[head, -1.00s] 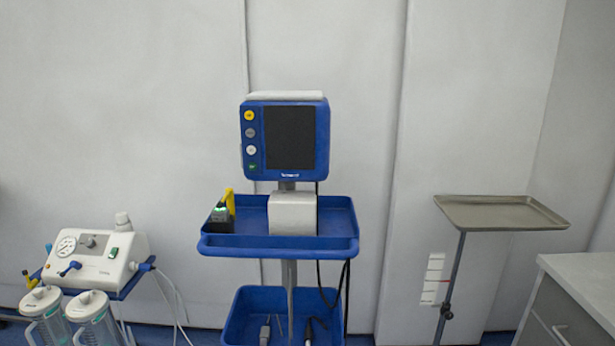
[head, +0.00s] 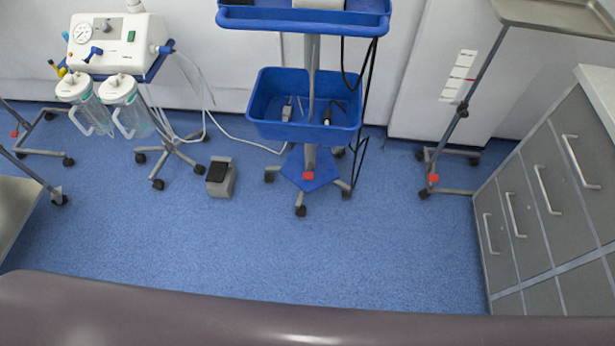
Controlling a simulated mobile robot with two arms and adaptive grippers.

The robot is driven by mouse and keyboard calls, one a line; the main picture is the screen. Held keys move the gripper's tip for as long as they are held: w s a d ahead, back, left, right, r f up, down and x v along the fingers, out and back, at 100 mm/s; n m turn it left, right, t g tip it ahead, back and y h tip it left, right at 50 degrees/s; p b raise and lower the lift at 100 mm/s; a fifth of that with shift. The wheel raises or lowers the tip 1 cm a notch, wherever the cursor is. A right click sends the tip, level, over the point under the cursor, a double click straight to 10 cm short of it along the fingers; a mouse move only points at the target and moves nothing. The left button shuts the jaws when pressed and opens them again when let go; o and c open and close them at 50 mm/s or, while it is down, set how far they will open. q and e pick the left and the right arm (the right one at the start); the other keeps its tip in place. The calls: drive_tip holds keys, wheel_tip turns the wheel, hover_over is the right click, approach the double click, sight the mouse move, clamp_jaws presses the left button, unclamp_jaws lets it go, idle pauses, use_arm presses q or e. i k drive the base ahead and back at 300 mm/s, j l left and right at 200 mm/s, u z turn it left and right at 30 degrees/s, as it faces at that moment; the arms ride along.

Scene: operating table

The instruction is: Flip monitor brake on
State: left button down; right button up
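The monitor's stand (head: 312,100) is in the upper middle of the head view. Its blue upper tray (head: 300,18) is cut by the top edge, and the monitor itself is out of the frame. A deep blue basket (head: 305,130) hangs lower on the column and holds a few small items. A blue base with dark castors (head: 300,211) stands on the floor. A small red brake pedal (head: 308,176) shows on the front of the base. Its on or off position is too small to tell. Neither of my grippers shows.
A suction unit (head: 115,45) on a wheeled stand is at left, with a foot pedal (head: 221,178) beside it. A tray stand (head: 464,107) and grey drawer cabinet (head: 545,190) are at right. A dark padded edge (head: 300,318) crosses the near side. Blue floor (head: 350,260) between is clear.

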sight(306, 176)
drive_tip(key=i+l, duration=0.15)
drive_tip(key=i, duration=0.3)
drive_tip(key=i+l, duration=0.15)
drive_tip(key=i, duration=0.3)
